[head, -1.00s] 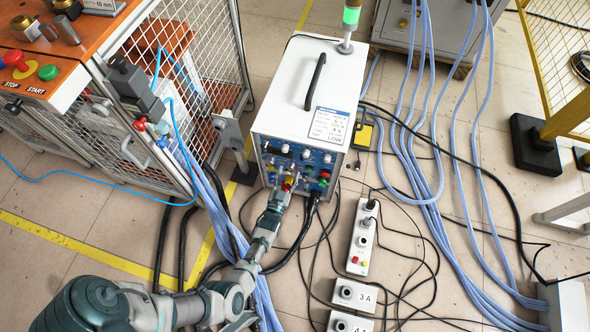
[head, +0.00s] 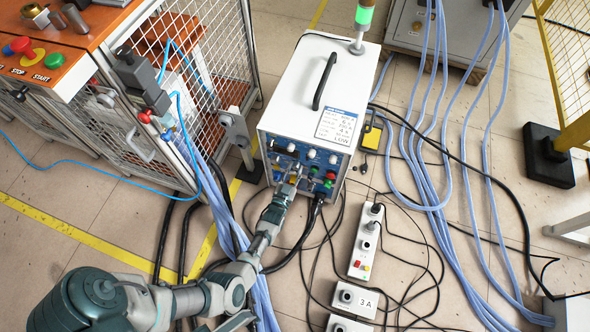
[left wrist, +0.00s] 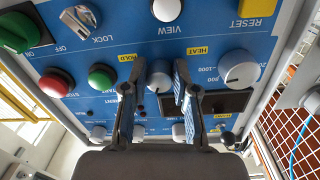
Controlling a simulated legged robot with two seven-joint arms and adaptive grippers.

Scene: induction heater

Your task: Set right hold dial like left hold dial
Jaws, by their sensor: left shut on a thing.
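The white heater box (head: 300,85) has a blue control panel (head: 283,150) on its front. My left gripper (head: 290,180) is at this panel. In the left wrist view the panel is upside down, and my left gripper (left wrist: 160,90) is closed around a small grey dial (left wrist: 160,74) beside a yellow HOLD label (left wrist: 127,58). The fingers cover both sides of this dial, and its pointer mark is hard to read. A larger grey dial (left wrist: 239,68) with a number scale sits to the right, near the HEAT label (left wrist: 199,50). I cannot tell which dial is the left hold one.
Green (left wrist: 102,77) and red (left wrist: 56,82) buttons sit close left of the fingers in the wrist view. A LOCK switch (left wrist: 79,21) and a VIEW knob (left wrist: 166,9) are above. A mesh cage (head: 205,90) stands left of the heater; cables (head: 425,130) cross the floor at right.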

